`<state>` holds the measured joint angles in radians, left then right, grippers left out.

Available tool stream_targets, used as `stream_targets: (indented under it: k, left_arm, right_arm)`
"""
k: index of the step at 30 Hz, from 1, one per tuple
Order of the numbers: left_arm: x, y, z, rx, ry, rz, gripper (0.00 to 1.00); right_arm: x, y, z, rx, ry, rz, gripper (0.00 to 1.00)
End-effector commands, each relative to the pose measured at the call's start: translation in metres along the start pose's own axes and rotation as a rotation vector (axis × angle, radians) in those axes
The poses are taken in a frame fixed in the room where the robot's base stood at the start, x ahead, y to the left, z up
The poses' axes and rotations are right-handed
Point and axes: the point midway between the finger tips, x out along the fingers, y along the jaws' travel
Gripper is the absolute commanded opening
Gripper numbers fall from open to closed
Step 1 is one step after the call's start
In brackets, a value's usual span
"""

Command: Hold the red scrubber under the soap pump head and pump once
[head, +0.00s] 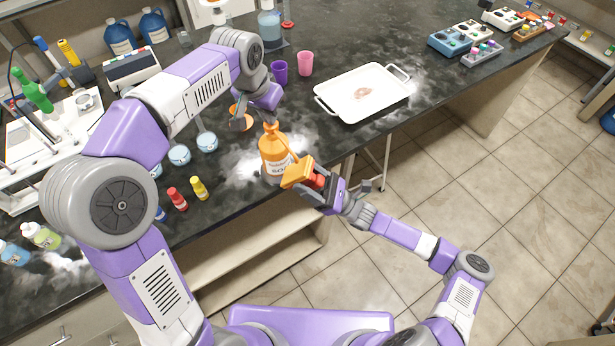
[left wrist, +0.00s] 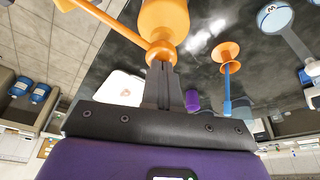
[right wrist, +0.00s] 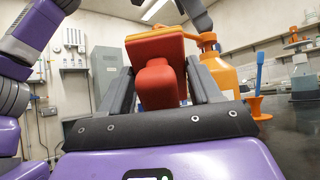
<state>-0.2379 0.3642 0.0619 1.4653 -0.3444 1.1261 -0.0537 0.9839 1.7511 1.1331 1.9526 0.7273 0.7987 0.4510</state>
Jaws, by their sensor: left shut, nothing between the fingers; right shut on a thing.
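The orange soap bottle (head: 275,148) stands upright near the bench's front edge. In the left wrist view its pump head (left wrist: 160,49) has a long spout reaching to the upper left. My left gripper (left wrist: 162,70) is shut and empty, its fingertips at the top of the pump head; whether they press it is unclear. My right gripper (head: 321,183) is shut on the handle of the red scrubber (right wrist: 157,75), which has an orange pad (head: 297,172). The scrubber is beside the bottle, at the spout's end. Any soap on the pad is not visible.
An orange holder (head: 240,123) with a blue brush stands left of the bottle. Small red (head: 177,199) and yellow (head: 199,188) bottles and glass flasks stand further left. A white tray (head: 345,108) and purple and pink cups are behind, to the right.

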Motion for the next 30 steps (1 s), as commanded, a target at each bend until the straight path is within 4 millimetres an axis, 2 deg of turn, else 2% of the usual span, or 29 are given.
stream_targets:
  k: [4,15,30]
  left_arm:
    - [-0.001,0.0,0.0,0.0,-0.01,0.002,0.0]
    - [-0.022,0.001,-0.007,0.001,-0.006,0.001,0.0]
    - [-0.025,0.0,-0.007,0.001,-0.004,0.001,0.0]
  right_arm:
    - [0.0,0.0,0.0,0.0,0.0,0.0,0.39]
    - [0.0,0.0,0.0,0.0,0.0,0.0,0.39]
    - [0.0,0.0,0.0,0.0,0.0,0.0,0.39]
